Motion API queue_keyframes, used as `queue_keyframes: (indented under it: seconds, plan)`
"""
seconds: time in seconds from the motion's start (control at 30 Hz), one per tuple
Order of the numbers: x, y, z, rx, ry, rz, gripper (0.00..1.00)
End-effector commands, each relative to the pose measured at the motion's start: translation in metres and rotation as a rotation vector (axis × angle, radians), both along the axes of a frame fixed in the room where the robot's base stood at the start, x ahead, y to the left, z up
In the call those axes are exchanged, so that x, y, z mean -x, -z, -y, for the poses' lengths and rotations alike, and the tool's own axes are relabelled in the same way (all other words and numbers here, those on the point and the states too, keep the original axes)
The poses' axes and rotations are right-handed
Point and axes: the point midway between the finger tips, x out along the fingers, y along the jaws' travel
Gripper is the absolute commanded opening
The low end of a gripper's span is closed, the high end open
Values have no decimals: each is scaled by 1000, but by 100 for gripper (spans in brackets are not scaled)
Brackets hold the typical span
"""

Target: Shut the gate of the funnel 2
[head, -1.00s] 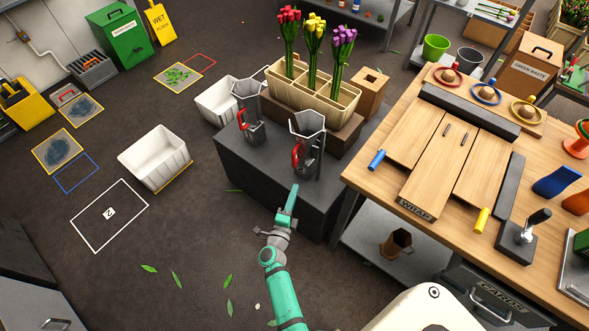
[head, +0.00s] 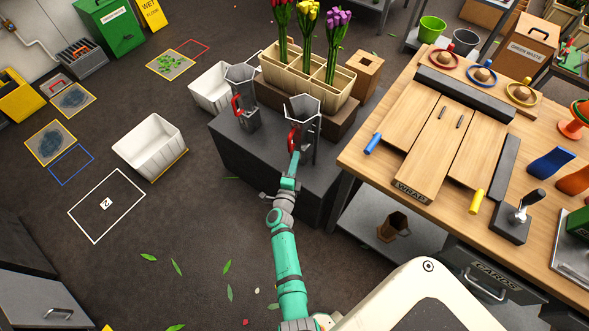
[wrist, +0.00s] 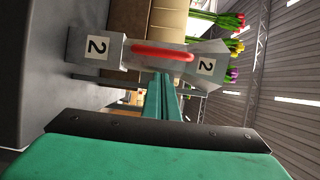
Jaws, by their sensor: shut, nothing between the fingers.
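Funnel 2 (head: 303,104) is a grey hexagonal hopper on the dark grey block (head: 240,160). Its red gate handle (head: 292,139) is on the near side. In the wrist view the funnel (wrist: 208,66) lies sideways, with a "2" label on the hopper and another on the lower box (wrist: 97,46). The red handle (wrist: 162,53) runs along the funnel's length between them. My gripper (head: 295,157) is shut and empty. Its fingertips (wrist: 161,76) are close to the handle; I cannot tell whether they touch it.
A second funnel (head: 241,75) with a red handle stands to the left on the same block. A planter (head: 290,78) with red, yellow and purple tulips is behind. The wooden workbench (head: 357,160) is close on the right. Open floor lies to the left.

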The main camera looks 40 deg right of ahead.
Motion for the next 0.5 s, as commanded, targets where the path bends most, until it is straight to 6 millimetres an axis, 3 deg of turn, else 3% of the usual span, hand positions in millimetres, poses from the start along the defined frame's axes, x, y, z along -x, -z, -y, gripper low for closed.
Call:
queue_keyframes:
  seconds: [0.2,0.5]
  plan:
    - [-23,0,1,1,0,1,0]
    - [-29,0,1,1,-1,1,0]
